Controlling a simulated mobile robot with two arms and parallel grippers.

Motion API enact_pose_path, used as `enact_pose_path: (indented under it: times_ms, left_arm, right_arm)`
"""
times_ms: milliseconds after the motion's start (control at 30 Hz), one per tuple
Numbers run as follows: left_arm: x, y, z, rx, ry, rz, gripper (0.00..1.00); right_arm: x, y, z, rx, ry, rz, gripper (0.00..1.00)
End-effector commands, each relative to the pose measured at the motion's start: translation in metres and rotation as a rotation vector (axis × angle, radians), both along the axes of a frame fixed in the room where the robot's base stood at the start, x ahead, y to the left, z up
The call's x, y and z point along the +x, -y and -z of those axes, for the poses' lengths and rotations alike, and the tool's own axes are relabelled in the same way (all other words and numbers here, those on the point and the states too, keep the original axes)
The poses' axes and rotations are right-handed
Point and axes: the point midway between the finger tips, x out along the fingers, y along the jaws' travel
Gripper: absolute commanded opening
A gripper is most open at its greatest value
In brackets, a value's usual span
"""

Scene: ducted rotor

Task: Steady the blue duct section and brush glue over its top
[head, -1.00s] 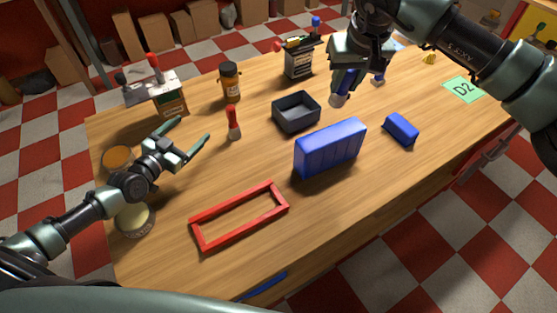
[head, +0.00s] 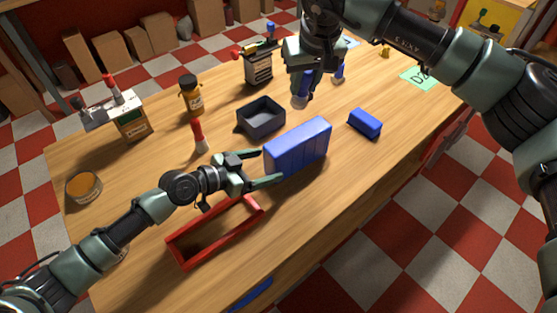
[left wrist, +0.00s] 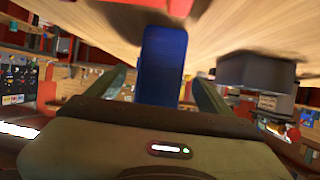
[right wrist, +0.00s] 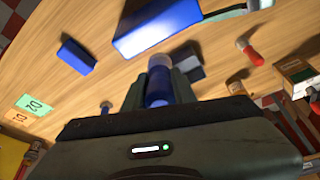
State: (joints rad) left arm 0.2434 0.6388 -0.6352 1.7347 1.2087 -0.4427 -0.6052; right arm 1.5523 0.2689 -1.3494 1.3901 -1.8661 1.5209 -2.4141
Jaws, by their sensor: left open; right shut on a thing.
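The blue duct section (head: 298,148) is a long ribbed block standing on the wooden table. It shows between my left fingers in the left wrist view (left wrist: 163,62). My left gripper (head: 266,168) is open at its left end; I cannot tell whether the fingertips touch it. My right gripper (head: 303,98) is shut on a blue-handled brush (right wrist: 158,80) with a pale end, held above the table behind the duct section and apart from it. The brush's far tip is hard to make out. A corner of the duct section also shows in the right wrist view (right wrist: 155,25).
A red rectangular frame (head: 230,245) lies in front, under my left arm. A dark open tray (head: 261,117) stands behind the duct section. A smaller blue block (head: 365,123) lies to its right. A red-handled tool (head: 200,137), orange-brown jar (head: 190,95) and box (head: 131,120) stand left.

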Motion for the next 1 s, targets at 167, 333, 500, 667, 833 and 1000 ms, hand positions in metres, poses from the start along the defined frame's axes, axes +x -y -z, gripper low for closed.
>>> enact_pose_path:
  times_ms: [167, 333, 500, 667, 833, 1000]
  left_arm:
    - [0.022, 0.026, 0.013, -0.003, 0.0, -0.001, 0.81]
    - [0.037, 0.042, 0.023, -0.001, -0.001, 0.0, 0.81]
    - [0.045, 0.051, 0.028, 0.0, 0.0, -0.001, 0.81]
    - [0.047, 0.053, 0.029, 0.0, 0.0, -0.001, 0.81]
    - [0.046, 0.053, 0.029, 0.0, 0.0, -0.001, 0.81]
    - [0.046, 0.052, 0.029, 0.0, 0.0, -0.001, 0.34]
  right_arm:
    - [0.0, 0.0, 0.0, 0.0, 0.0, 0.0, 0.0]
    - [0.0, 0.0, 0.0, 0.0, 0.0, 0.0, 0.0]
    - [0.0, 0.0, 0.0, 0.0, 0.001, 0.0, 0.0]
    - [0.0, 0.0, 0.0, 0.0, 0.001, 0.0, 0.0]
    - [0.0, 0.0, 0.0, 0.0, 0.001, 0.0, 0.0]
    - [0.0, 0.0, 0.0, 0.0, 0.0, 0.0, 0.0]
